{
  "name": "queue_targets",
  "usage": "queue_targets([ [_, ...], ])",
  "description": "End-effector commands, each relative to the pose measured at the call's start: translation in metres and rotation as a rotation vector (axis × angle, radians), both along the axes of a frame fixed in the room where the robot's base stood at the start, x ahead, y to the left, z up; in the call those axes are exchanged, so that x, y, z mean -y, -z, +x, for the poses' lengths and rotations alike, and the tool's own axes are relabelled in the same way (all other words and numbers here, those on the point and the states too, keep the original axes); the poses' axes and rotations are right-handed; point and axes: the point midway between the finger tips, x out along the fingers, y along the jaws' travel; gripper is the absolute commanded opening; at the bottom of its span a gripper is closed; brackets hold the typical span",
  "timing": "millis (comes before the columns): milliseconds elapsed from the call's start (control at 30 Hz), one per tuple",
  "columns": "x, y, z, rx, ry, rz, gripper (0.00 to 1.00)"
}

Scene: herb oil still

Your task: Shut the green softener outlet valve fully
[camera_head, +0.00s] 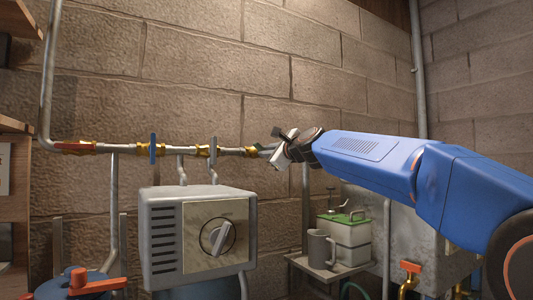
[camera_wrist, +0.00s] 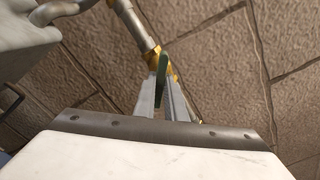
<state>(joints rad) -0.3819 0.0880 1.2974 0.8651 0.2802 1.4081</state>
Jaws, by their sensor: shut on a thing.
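The green valve handle (camera_wrist: 161,88) shows in the wrist view as a narrow dark green lever between the two fingers of my gripper (camera_wrist: 163,95). My gripper is shut on it. The lever points from the brass valve body (camera_wrist: 152,56) back toward my palm, at a slant to the pipe. In the head view my gripper (camera_head: 281,149) is at the right end of the wall pipe, beside a brass fitting (camera_head: 250,152). It hides most of the green handle there.
Along the same pipe (camera_head: 118,149) are a red handle (camera_head: 78,147), an upright blue handle (camera_head: 153,148) and a grey handle (camera_head: 213,151). A grey box with a dial (camera_head: 222,237) stands below. A mug (camera_head: 319,249) and green-lidded container (camera_head: 346,238) sit on a shelf.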

Motion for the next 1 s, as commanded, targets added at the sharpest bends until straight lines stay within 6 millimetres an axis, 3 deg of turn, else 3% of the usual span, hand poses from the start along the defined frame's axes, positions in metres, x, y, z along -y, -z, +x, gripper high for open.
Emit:
queue_targets([
  [600,-0.0004,0.0023,0.0002,-0.327,0.0,0.477,0.0],
  [1000,-0.0004,0.0026,0.0003,-0.476,0.0,0.697,0.0],
])
